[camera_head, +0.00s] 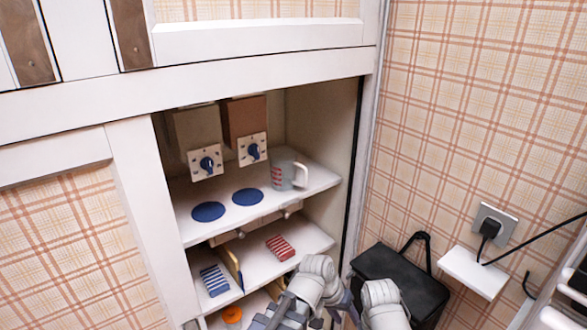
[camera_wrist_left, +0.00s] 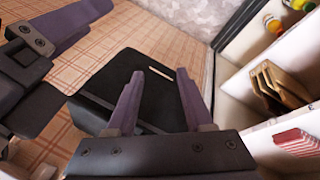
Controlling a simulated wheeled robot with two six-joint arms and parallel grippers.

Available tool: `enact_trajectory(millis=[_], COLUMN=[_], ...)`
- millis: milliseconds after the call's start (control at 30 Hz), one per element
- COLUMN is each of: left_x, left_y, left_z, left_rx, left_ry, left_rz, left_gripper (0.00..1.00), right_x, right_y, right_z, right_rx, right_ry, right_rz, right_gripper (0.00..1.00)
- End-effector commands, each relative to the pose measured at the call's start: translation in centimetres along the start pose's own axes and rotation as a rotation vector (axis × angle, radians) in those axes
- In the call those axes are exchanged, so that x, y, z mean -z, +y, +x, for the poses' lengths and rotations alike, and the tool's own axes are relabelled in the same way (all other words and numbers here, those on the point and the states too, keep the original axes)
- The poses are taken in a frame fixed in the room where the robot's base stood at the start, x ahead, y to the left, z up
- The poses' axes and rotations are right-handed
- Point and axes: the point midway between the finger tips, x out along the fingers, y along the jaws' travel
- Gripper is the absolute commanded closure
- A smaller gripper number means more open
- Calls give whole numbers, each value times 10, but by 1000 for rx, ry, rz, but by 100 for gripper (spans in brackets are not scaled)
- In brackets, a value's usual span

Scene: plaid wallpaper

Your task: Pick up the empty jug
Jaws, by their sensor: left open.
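Two blue discs (camera_head: 208,211) lie left of the jug, below two dial boxes (camera_head: 205,162). Striped packets (camera_head: 281,247) lie on the lower shelves (camera_head: 312,238). A black box (camera_head: 412,278) stands by the right wall, under a plugged-in cable (camera_head: 489,229).

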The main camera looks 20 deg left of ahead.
Motion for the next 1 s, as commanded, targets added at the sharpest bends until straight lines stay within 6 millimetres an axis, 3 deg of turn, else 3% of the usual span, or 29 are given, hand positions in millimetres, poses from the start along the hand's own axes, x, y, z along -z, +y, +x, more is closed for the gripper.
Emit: enact_trajectory(millis=[33, 133, 200, 300, 400, 500, 633, 767, 1000], left_x=[35, 100, 141, 188, 218, 234, 241, 242, 254], left_y=[3, 1, -12, -45, -84, -120, -151, -162, -162], left_z=[-22, -66, -106, -165, -218, -257, -287, -296, -294], left_rx=[-101, -307, -435, -586, -701, -783, -844, -867, -869], left_ry=[98, 313, 464, 666, 833, 956, 1049, 1082, 1082], left_rz=[-81, -251, -378, -557, -715, -840, -939, -977, -978], left_gripper=[48, 48, 48, 48, 48, 48, 48, 48, 48], right_x=[-1, -2, -2, -3, -3, -4, -4, -4, -4], right_y=[2, 3, 4, 5, 5, 6, 6, 6, 6], right_z=[-15, -29, -37, -48, -56, -62, -65, -66, -65], right_rx=[0, 0, 0, 0, 0, 0, 0, 0, 0], right_ry=[0, 0, 0, 0, 0, 0, 0, 0, 0], right_rz=[0, 0, 0, 0, 0, 0, 0, 0, 0], right_gripper=[50, 50, 50, 50, 50, 50, 50, 50, 50])
